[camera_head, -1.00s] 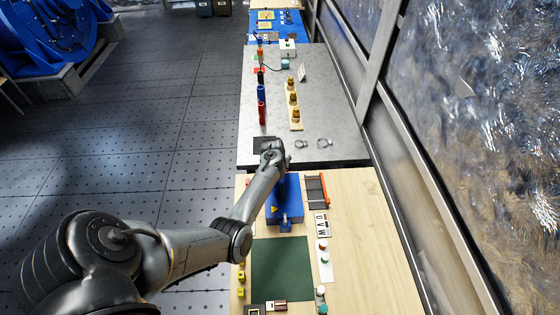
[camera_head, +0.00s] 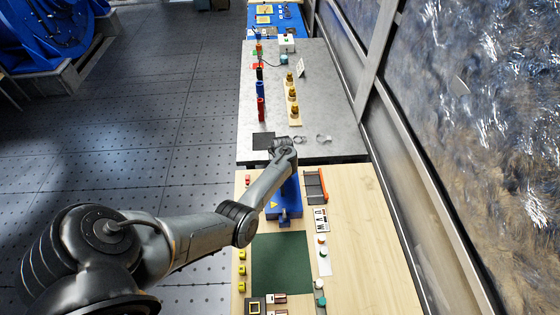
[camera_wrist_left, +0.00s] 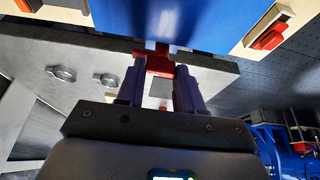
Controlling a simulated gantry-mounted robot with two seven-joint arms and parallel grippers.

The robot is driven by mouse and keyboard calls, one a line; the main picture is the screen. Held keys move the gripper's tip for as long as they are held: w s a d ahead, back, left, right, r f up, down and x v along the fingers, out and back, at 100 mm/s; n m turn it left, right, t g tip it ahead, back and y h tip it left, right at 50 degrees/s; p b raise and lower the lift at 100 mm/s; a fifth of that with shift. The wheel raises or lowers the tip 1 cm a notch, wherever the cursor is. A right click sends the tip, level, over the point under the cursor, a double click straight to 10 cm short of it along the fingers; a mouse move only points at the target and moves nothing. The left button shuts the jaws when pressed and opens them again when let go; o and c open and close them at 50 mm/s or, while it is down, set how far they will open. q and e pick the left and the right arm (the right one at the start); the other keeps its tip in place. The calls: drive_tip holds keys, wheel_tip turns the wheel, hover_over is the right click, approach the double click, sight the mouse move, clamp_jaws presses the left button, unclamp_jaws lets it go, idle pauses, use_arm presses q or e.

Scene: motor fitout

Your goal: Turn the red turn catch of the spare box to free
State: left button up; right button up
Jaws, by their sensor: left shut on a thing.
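The blue spare box (camera_head: 293,190) stands near the far edge of the wooden table, with a yellow triangle on its top. My left arm reaches over it, and the gripper is hidden under my wrist in the head view. In the left wrist view the box (camera_wrist_left: 195,20) fills the top. The red turn catch (camera_wrist_left: 158,63) shows at the box's edge, between the fingertips of my left gripper (camera_wrist_left: 160,82), which is shut on it. The fingers partly hide the catch, and its exact angle is hard to tell. My right gripper is not in view.
An orange-edged dark tray (camera_head: 315,187) lies right of the box. A green mat (camera_head: 280,262) lies in front, with yellow blocks (camera_head: 242,268) along its left. Metal rings (camera_head: 324,139) and a dark square (camera_head: 263,141) lie on the grey table beyond.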

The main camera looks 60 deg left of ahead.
use_arm(q)
drive_tip(key=o, duration=1)
drive_tip(key=shift+o, duration=0.2)
drive_tip(key=shift+r, duration=0.15)
drive_tip(key=p+v, duration=0.2)
drive_tip(key=v, duration=0.8)
drive_tip(key=shift+r+p, duration=0.25)
drive_tip(key=shift+p, duration=0.1)
drive_tip(key=shift+s+d, duration=0.1)
drive_tip(key=shift+d, duration=0.05)
